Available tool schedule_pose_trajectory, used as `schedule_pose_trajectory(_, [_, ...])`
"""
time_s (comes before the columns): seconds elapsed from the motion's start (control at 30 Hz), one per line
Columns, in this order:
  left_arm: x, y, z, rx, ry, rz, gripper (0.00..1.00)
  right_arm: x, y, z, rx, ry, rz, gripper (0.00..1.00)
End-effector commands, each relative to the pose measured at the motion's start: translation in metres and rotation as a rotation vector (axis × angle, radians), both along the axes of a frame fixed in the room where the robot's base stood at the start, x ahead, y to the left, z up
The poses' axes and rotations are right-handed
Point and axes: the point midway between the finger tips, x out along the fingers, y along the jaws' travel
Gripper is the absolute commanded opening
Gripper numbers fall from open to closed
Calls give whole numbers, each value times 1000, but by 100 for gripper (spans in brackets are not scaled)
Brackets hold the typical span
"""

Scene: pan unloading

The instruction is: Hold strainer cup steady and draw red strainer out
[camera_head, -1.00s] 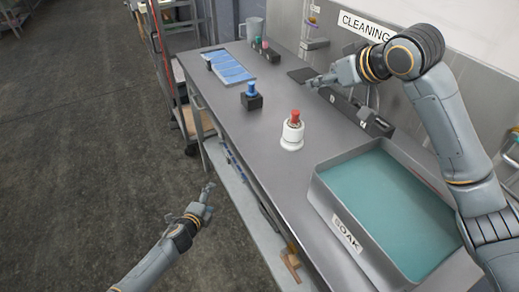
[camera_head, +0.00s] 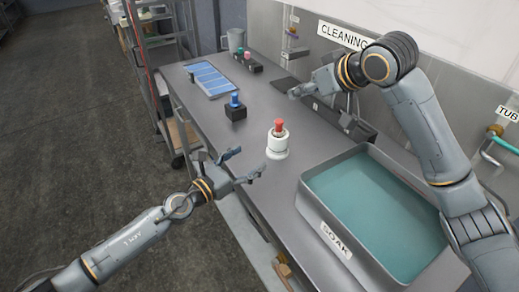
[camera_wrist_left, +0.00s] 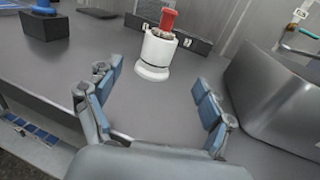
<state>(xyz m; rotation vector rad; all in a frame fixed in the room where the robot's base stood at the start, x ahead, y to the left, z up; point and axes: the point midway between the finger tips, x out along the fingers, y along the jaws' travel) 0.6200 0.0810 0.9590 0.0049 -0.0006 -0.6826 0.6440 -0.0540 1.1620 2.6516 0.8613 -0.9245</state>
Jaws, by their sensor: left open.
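The white strainer cup (camera_head: 277,148) stands upright on the metal counter (camera_head: 203,123), left of the soak basin. The red strainer (camera_head: 279,126) sits in its top, with its red upper part sticking out. In the left wrist view the cup (camera_wrist_left: 156,52) and the red strainer (camera_wrist_left: 168,18) are ahead, between and beyond the finger pads. My left gripper (camera_head: 247,164) is open and empty, just left of the cup and apart from it; it also shows in the left wrist view (camera_wrist_left: 155,100). My right gripper (camera_head: 300,91) is above the counter behind the cup; its finger opening is unclear.
A soak basin (camera_head: 322,231) with teal liquid stands at the right. A blue-topped piece in a black block (camera_head: 235,111) is left of the cup. A blue tray (camera_head: 193,85) and a grey pitcher (camera_head: 233,40) are farther back. A shelf cart (camera_head: 150,60) stands at the counter's left end.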

Motion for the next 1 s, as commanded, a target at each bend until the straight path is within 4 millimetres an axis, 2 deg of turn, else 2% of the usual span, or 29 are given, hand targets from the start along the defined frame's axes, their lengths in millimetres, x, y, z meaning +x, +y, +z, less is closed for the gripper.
schedule_pose_trajectory(0.43, [63, -52, 1, -10, 3, 1, 81, 0, 0, 0, 0, 0, 0, 38])
schedule_pose_trajectory(0.63, [87, -70, 1, -7, 3, 3, 81, 0, 0, 0, 0, 0, 0, 38])
schedule_pose_trajectory(0.8, [99, -79, 1, -6, 2, 3, 81, 0, 0, 0, 0, 0, 0, 38])
schedule_pose_trajectory(1.0, [103, -82, 1, -5, 2, 2, 81, 0, 0, 0, 0, 0, 0, 38])
